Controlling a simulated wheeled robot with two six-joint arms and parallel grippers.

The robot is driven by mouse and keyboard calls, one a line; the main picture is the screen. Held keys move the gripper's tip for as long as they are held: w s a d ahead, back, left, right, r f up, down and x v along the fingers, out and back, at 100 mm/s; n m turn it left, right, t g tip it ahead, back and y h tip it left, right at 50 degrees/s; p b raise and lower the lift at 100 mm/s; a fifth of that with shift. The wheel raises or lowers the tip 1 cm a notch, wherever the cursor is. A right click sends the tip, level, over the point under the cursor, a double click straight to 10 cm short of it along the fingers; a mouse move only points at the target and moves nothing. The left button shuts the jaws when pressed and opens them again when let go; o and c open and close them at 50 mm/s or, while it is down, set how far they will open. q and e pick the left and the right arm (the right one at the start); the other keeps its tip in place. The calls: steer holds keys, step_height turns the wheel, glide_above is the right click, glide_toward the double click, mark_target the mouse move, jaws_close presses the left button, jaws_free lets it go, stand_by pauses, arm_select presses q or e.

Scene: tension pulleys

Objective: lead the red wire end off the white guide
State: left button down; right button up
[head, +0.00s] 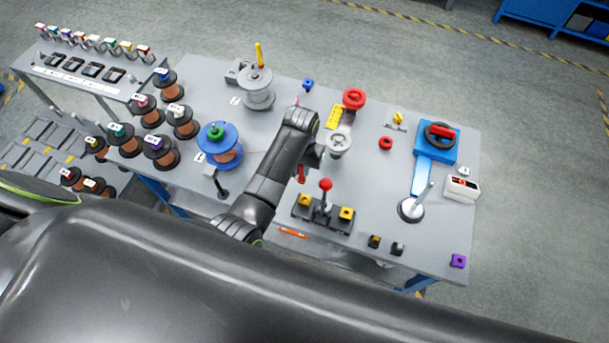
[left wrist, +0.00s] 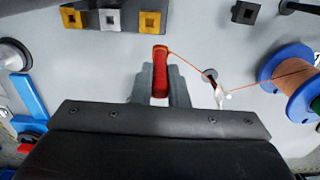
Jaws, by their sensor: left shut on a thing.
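My left gripper (left wrist: 159,82) is shut on the red wire end (left wrist: 160,62) in the left wrist view. In the head view, the left gripper (head: 304,168) is over the middle of the table, with a bit of red (head: 301,174) showing below it. The thin wire runs from the red end to the white guide (left wrist: 228,96), bends there, and goes on to the blue-flanged spool (left wrist: 290,80). I cannot tell whether the wire sits in the guide or only touches it. In the head view, my arm hides the guide. My right gripper is out of view.
The blue spool (head: 222,146) stands left of my arm. A red-knobbed lever panel (head: 323,213) lies near the front edge. A grey pulley (head: 339,143) and a red pulley (head: 353,98) stand right of the gripper. A grey drum (head: 257,90) stands behind.

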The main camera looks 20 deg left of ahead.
arm_select(q)
steer(key=w+a+r, duration=0.4)
steer(key=w+a, duration=0.2)
steer(key=w, duration=0.3)
steer(key=shift+w+a+r, duration=0.2)
steer(key=shift+a, duration=0.15)
steer(key=shift+a, duration=0.1)
steer(key=shift+a, duration=1.65)
steer(key=a, duration=0.7)
steer(key=shift+w+a, duration=0.15)
steer(key=shift+a, duration=0.1)
